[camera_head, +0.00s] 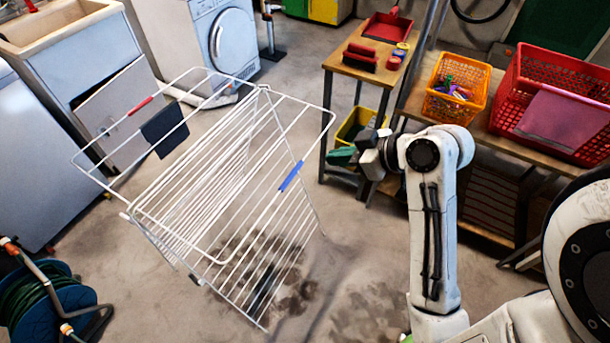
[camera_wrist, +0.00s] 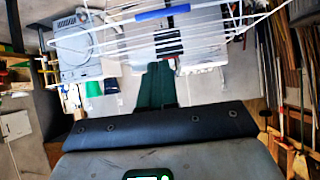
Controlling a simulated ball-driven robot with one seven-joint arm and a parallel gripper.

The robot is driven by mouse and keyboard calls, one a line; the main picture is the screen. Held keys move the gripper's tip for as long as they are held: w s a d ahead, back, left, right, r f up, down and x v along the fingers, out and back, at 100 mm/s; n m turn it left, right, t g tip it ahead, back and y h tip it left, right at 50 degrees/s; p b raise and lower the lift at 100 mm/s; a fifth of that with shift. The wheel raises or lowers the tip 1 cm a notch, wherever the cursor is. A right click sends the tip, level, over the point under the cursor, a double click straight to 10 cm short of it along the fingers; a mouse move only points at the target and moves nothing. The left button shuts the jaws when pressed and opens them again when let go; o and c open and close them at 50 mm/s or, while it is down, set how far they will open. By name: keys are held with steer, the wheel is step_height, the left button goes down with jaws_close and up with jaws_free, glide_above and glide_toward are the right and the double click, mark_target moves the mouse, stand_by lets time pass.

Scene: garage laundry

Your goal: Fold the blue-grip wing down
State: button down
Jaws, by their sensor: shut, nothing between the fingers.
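A white wire drying rack (camera_head: 190,205) stands on the floor in the head view, with both wings spread out. The wing on the right carries the blue grip (camera_head: 291,177) on its outer bar. The opposite wing has a red grip (camera_head: 140,105). In the wrist view the blue grip (camera_wrist: 163,13) shows near the top edge, beyond my fingertips and apart from them. My gripper (camera_head: 342,156) is to the right of the blue-grip wing, not touching it. Its dark green fingers (camera_wrist: 156,84) are together and empty in the wrist view.
A dark cloth (camera_head: 164,130) hangs on the red-grip wing. A wooden stand (camera_head: 345,57) and a bench with an orange basket (camera_head: 457,88) and a red basket (camera_head: 530,75) are at right. A hose reel (camera_head: 45,300) lies front left.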

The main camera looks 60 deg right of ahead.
steer(key=s+f+p+x, duration=0.1)
steer(key=f+x, duration=0.1)
steer(key=x, duration=1)
steer(key=shift+f, duration=0.2)
